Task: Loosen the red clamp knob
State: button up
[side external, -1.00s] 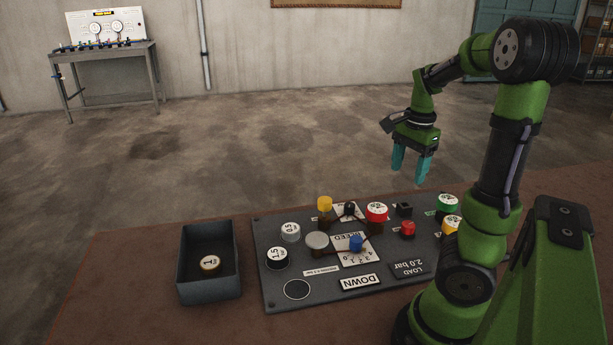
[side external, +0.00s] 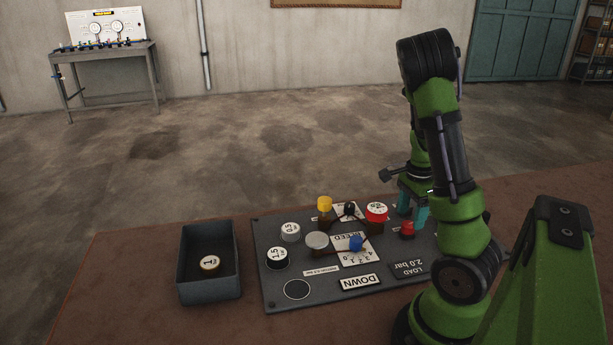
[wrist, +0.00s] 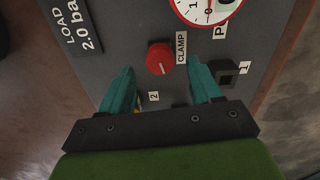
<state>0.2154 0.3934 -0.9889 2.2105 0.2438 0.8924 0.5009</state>
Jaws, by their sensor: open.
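The red clamp knob (side external: 407,230) stands on the grey panel (side external: 283,236), right of the gauge with the red rim. In the wrist view the knob (wrist: 160,58), with a pale pointer line, sits beside the CLAMP label (wrist: 181,48). My gripper (side external: 413,218) is low over the panel, behind the knob in the side view. Its teal fingers are open and empty. In the wrist view the gripper (wrist: 164,75) has its fingertips apart, with the knob in line with the gap and just beyond the tips. No contact with the knob shows.
The red-rimmed gauge (side external: 377,211) and a black square switch (wrist: 226,72) stand close to the knob. Yellow (side external: 324,205) and blue (side external: 356,243) knobs and weights stand farther left. A grey tray (side external: 208,291) holding a disc is left of the panel.

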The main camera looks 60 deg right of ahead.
aim_at(409, 224)
jog(key=shift+f, duration=1.4)
jog(key=shift+c, duration=0.3)
jog(key=c, duration=1)
jog(key=n, duration=0.3)
jog(key=o, duration=1.1)
jog(key=shift+c, duration=0.2)
jog(key=shift+r, duration=0.15)
notch_tip(409, 224, up, 17)
jog(key=shift+f, duration=0.2)
